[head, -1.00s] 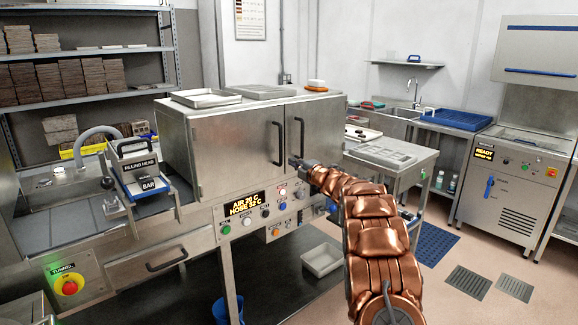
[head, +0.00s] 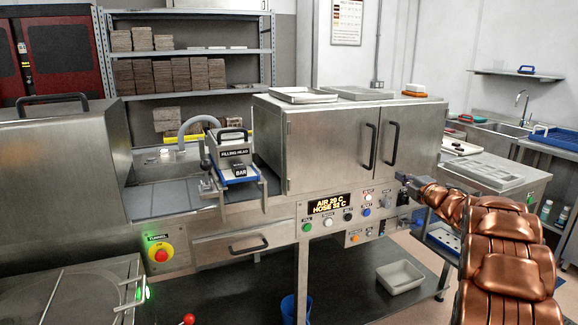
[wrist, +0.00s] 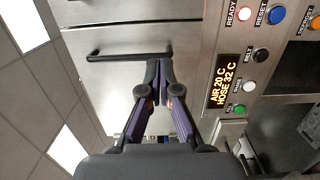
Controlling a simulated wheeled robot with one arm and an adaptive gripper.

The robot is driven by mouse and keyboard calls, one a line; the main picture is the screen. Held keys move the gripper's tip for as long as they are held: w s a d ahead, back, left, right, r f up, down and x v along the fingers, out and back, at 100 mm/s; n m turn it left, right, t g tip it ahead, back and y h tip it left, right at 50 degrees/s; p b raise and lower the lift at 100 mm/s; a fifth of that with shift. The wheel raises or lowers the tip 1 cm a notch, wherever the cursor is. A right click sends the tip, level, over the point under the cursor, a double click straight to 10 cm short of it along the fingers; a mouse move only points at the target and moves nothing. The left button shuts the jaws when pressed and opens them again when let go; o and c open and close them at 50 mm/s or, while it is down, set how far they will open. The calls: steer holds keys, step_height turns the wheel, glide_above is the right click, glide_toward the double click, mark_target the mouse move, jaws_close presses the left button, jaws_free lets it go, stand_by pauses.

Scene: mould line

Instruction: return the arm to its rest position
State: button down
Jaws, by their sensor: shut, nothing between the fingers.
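My gripper (head: 402,178) is at the end of my copper-coloured arm, on the right of the head view. It is in front of the steel cabinet (head: 318,150), near the lower part of its right door. In the wrist view the dark fingers of my gripper (wrist: 158,68) are together with nothing between them. The cabinet's door and black handle (wrist: 130,55) lie beyond the fingertips there. I cannot tell the exact gap to the cabinet.
The control panel (head: 350,215) with buttons and a lit display (head: 328,204) is below the cabinet. The filling head (head: 232,155) stands left of it. A steel table with trays (head: 490,168) stands to the right. A white bin (head: 399,276) sits on the lower shelf.

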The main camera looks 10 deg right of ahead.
steer(key=s+a+f+m+g, duration=0.4)
steer(key=s+a+m+g, duration=0.2)
steer(key=s+a, duration=0.7)
steer(key=s+a+f+m+g+p, duration=0.1)
steer(key=s+a+f+m+g, duration=0.3)
steer(key=s+a, duration=0.9)
steer(key=s+a+f+m+g+h, duration=0.1)
steer(key=s+a+f+m+g, duration=0.3)
steer(key=s, duration=2.5)
steer(key=a+m+g, duration=0.4)
steer(key=a+g, duration=0.1)
steer(key=a, duration=0.4)
steer(key=shift+a+f+m+g+p, duration=0.2)
steer(key=shift+a+m+g+p, duration=0.1)
steer(key=shift+g, duration=0.1)
steer(key=shift+s, duration=0.1)
